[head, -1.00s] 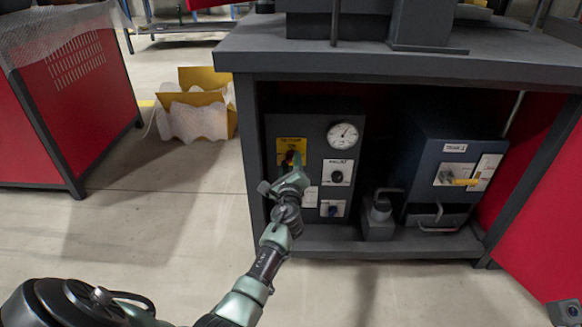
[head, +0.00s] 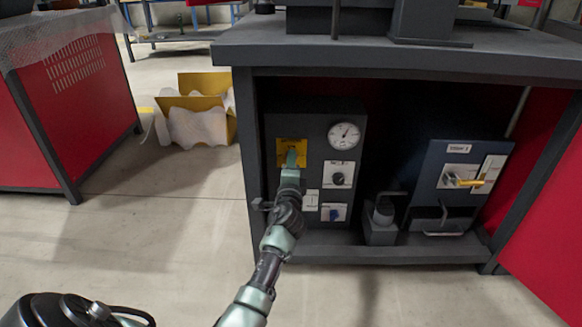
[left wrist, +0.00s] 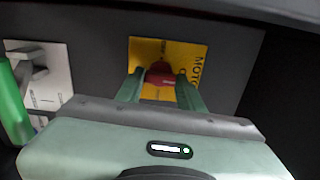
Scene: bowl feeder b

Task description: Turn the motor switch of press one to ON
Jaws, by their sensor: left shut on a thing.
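The motor switch is a red knob (left wrist: 160,73) on a yellow plate (left wrist: 198,56) with partly readable "MOTOR" lettering, in the left wrist view. In the head view the yellow plate (head: 283,157) is at the upper left of a dark control box (head: 310,128) under the bench, and the knob is hidden behind my gripper. My left gripper (left wrist: 160,82) is shut on the red knob, one finger on each side. It also shows in the head view (head: 291,158), in front of the plate. The knob's ON and OFF marks cannot be read. My right gripper is not in view.
The same box has a gauge (head: 343,136), a black knob (head: 338,178) and a blue knob (head: 334,213). A second box (head: 432,178) with a yellow handle (head: 464,182) stands to the right. The bench top (head: 400,60) overhangs, and its left leg (head: 248,165) is close to my gripper.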

